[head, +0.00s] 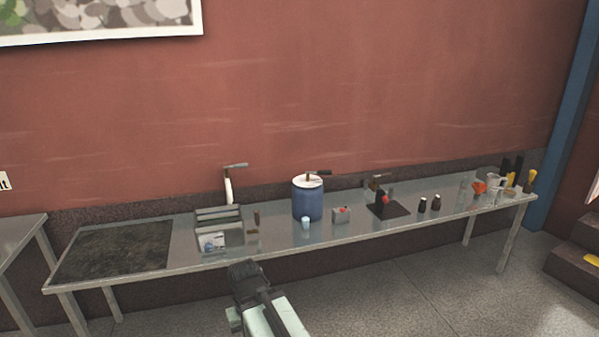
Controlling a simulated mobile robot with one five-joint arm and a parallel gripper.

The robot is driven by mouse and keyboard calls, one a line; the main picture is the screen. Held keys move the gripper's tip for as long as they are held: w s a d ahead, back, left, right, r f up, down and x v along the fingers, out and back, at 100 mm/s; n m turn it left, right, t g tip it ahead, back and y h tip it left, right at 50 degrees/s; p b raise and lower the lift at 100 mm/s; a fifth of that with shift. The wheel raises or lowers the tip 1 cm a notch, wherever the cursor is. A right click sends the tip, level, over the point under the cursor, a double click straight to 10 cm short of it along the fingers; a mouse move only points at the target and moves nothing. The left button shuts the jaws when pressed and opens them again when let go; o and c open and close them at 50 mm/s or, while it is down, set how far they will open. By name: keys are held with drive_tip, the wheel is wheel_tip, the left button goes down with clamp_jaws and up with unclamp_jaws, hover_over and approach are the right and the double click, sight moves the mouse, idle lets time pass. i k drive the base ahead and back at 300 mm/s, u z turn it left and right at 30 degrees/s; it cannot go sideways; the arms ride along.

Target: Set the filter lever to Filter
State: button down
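No label reading Filter can be made out, and I cannot tell which lever is the filter lever. A grey lever-like handle (236,166) sits atop a white upright piece at the back left of the bench. A dark handle (319,172) sits on the white lid of a blue drum (308,199). A small dark stand (377,185) right of the drum has a handle and a red part. My gripper (243,268) is at the lower middle, in front of the bench and apart from all of these. Its fingers are too dark and small to tell open from shut.
The long metal bench (190,260) runs along the red wall. A grey boxy unit (218,217), a small grey box with a red knob (342,215), dark bottles (436,202) and an orange funnel (479,187) stand on it. The floor (420,290) in front is clear.

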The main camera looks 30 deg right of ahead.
sight(320, 172)
drive_tip(key=u, duration=0.45)
drive_tip(key=i, duration=1.35)
drive_tip(key=z, duration=0.25)
